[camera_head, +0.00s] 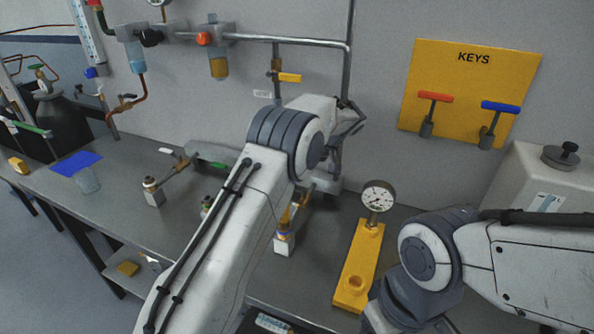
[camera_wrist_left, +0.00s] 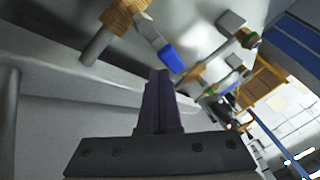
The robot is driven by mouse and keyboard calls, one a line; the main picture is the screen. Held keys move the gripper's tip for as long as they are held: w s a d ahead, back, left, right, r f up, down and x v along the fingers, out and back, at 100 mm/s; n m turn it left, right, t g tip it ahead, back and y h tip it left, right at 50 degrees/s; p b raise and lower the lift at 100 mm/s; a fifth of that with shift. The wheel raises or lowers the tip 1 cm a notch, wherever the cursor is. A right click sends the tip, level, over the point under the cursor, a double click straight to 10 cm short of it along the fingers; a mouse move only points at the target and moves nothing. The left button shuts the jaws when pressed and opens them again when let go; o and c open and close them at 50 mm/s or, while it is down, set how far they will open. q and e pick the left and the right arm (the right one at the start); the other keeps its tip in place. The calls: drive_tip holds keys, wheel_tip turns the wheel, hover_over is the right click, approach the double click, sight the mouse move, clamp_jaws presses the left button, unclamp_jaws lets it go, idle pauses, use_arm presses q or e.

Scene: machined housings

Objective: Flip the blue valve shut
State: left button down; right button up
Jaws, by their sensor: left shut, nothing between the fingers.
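In the left wrist view a blue valve handle (camera_wrist_left: 172,58) sticks out beside a brass-coloured fitting (camera_wrist_left: 126,17) on a grey pipe. My left gripper (camera_wrist_left: 159,74) is shut and empty, its fingertips just below the blue handle in the picture. I cannot tell whether they touch it. In the head view my left arm reaches across the bench toward the wall and hides its gripper. I cannot clearly pick out this blue handle there. My right arm comes in from the right; its gripper is not in view.
A yellow block with a pressure gauge (camera_head: 378,196) stands between my arms. Green-handled (camera_head: 213,164) and yellow-handled (camera_head: 290,77) valves are near my left arm. A yellow KEYS board (camera_head: 467,72) hangs on the wall at right, above a pale tank (camera_head: 530,178).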

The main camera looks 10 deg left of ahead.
use_arm(q)
drive_tip(key=s+d+r, duration=0.3)
drive_tip(key=d+r, duration=0.8)
drive_tip(key=shift+s, duration=0.35)
drive_tip(key=shift+d, duration=0.1)
